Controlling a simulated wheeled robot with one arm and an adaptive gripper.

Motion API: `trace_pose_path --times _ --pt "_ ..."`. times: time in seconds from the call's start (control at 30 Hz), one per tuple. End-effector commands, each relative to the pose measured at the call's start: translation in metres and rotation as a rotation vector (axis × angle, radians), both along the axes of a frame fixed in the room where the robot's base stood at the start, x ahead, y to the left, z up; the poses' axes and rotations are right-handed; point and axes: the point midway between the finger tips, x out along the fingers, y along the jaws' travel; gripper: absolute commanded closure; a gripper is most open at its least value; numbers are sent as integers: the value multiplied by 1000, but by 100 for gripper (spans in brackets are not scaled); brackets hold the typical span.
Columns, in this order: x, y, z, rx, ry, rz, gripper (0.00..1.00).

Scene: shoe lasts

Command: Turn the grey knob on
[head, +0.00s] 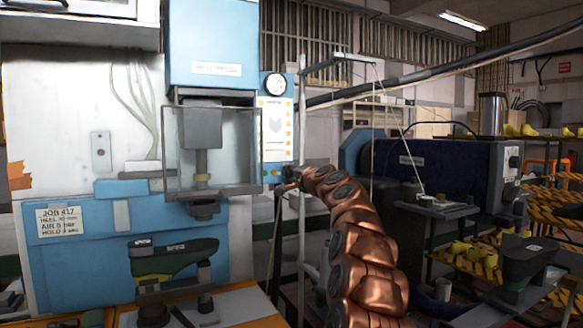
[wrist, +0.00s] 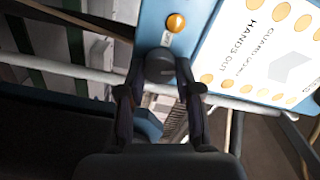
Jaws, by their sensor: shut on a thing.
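The grey knob (wrist: 160,65) is a dark round knob on the blue control panel (wrist: 204,20), below an amber lamp (wrist: 176,22) in the wrist view. A small white label sits between knob and lamp. My gripper (wrist: 160,88) has one finger on each side of the knob and is shut on it. In the head view my gripper (head: 288,180) is at the low end of the panel (head: 275,172), beside the press. There the knob is hidden or too small to make out. I cannot tell which way the knob is turned.
A clear guard (head: 235,150) of the blue press (head: 212,50) stands just left of my gripper. A grey rail (wrist: 70,76) passes close behind the fingers. A green shoe last (head: 175,260) sits below on the press. A dark blue machine (head: 435,165) stands to the right.

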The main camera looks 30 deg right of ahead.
Motion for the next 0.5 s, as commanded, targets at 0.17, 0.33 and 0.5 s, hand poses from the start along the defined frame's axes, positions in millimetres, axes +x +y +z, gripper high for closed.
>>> trace_pose_path --times 0.17,0.33,0.5 --pt "0 0 3 137 -11 0 100" --pt "0 -1 1 232 -19 -2 100" --pt "0 -1 1 291 -25 -2 100"
